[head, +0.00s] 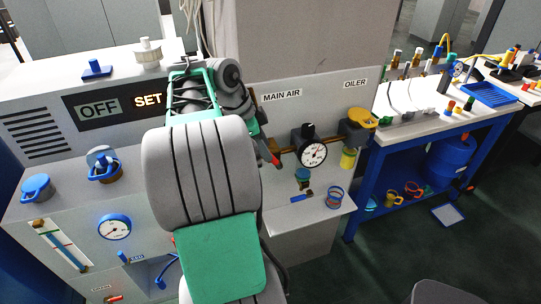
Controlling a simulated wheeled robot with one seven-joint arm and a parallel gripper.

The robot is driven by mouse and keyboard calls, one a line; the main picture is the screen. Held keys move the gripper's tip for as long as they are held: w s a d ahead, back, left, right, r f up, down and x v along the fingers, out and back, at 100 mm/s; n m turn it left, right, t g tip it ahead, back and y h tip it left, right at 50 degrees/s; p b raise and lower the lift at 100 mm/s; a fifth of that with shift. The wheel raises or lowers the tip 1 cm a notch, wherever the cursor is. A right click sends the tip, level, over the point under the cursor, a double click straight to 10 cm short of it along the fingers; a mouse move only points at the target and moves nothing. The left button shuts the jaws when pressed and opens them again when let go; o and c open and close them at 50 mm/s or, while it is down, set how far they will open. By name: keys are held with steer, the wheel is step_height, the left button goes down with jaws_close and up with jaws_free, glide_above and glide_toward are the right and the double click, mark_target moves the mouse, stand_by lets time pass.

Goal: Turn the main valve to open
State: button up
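The main valve shows only as a red handle (269,153) below the MAIN AIR label (281,95), at the left end of a brass pipe (288,150). The valve body is hidden behind my arm. My gripper (262,142) is mostly hidden behind my own wrist, with only dark parts visible right beside the red handle. I cannot tell whether it touches the handle, or whether its fingers are open or shut.
A round gauge (313,153) and a yellow-topped oiler (359,122) stand right of the valve. A panel at left reads OFF (98,108) and SET. A blue-framed workbench (420,135) stands right. Floor at lower right is mostly clear.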

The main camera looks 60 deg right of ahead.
steer(key=x, duration=0.5)
steer(key=shift+d+f, duration=0.15)
steer(key=shift+f, duration=0.25)
jaws_close()
